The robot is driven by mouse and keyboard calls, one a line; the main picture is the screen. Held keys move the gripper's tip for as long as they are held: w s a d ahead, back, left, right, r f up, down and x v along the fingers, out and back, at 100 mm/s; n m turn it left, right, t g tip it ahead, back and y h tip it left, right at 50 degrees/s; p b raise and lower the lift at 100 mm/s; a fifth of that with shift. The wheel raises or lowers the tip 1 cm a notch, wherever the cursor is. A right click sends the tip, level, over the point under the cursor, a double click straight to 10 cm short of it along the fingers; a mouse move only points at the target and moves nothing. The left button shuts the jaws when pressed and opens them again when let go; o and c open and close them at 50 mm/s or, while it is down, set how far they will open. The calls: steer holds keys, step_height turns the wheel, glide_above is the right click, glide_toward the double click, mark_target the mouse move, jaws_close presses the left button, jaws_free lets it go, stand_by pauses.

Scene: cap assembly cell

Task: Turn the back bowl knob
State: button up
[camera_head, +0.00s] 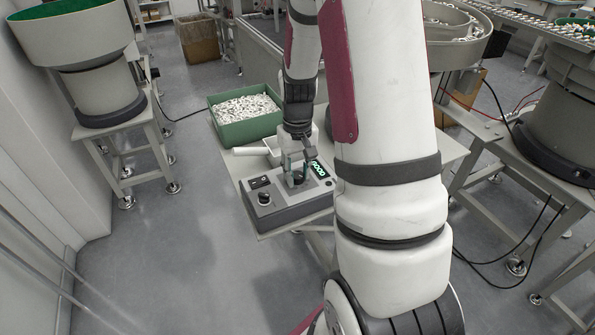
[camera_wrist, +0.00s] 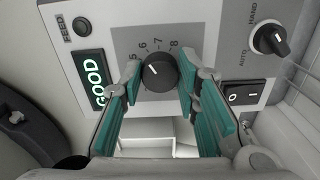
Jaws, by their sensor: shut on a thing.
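The control box (camera_head: 290,207) stands on the table, with a lit green display (camera_head: 319,169) that reads GOOD in the wrist view (camera_wrist: 96,73). The dark round dial knob (camera_wrist: 160,72) has a pale mark and numbers 5 to 8 showing around it. My gripper (camera_wrist: 160,80) has its teal fingers on both sides of this knob and is shut on it. In the head view my gripper (camera_head: 296,176) reaches down onto the box beside the display and mostly hides the knob. No label in view names this knob as the back bowl's.
A HAND/AUTO knob (camera_wrist: 270,39), a rocker switch (camera_wrist: 243,94) and a FEED button (camera_wrist: 81,26) sit on the same panel. A green bin (camera_head: 233,134) of small white parts stands behind the box. Bowl feeders stand at left (camera_head: 101,85) and right (camera_head: 560,130).

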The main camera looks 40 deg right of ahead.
mark_target(297, 174)
steer(key=o, duration=1.2)
steer(key=shift+c, duration=0.2)
step_height(297, 174, up, 12)
steer(key=s+a+r+n+t+p, duration=0.2)
steer(key=s+a+r+p, duration=0.45)
steer(key=a+r, duration=0.7)
steer(key=s+a+r+n+t+p, duration=0.1)
steer(key=s+a+r+p, duration=0.1)
steer(key=s, duration=0.6)
steer(key=s+a+r+n+t+p, duration=0.1)
steer(key=s+a+r, duration=0.3)
steer(key=s+r, duration=0.2)
steer(key=shift+s+p, duration=0.4)
steer(key=shift+s, duration=0.5)
